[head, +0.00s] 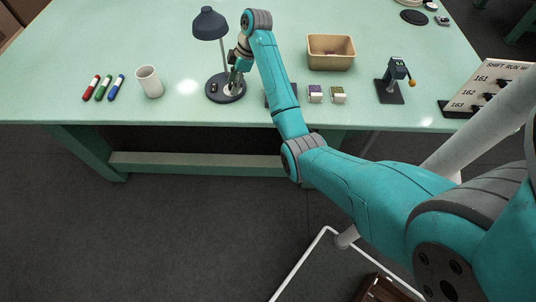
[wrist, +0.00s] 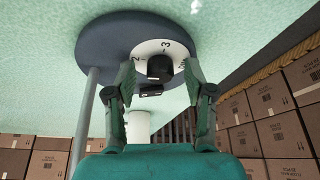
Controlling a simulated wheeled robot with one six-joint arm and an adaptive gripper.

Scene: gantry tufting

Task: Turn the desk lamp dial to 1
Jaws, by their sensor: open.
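The dark blue desk lamp (head: 209,24) stands on the green table, with a round base (head: 224,95). In the wrist view the lamp base (wrist: 98,42) fills the top, with a white dial plate (wrist: 150,46) bearing a black knob (wrist: 160,67). A 2 and a 3 show on the plate; other marks are partly hidden by my right-hand finger. The knob's setting cannot be read. My gripper (head: 235,76) is low over the lamp base. In the wrist view my gripper (wrist: 160,75) is open, its fingers on either side of the knob, with visible gaps.
The lamp post (wrist: 88,115) rises close beside the left finger. A white cup (head: 149,82) and several markers (head: 103,88) lie to the left. A tan bin (head: 331,52), small boxes (head: 315,93) and a dark stand (head: 391,84) are to the right.

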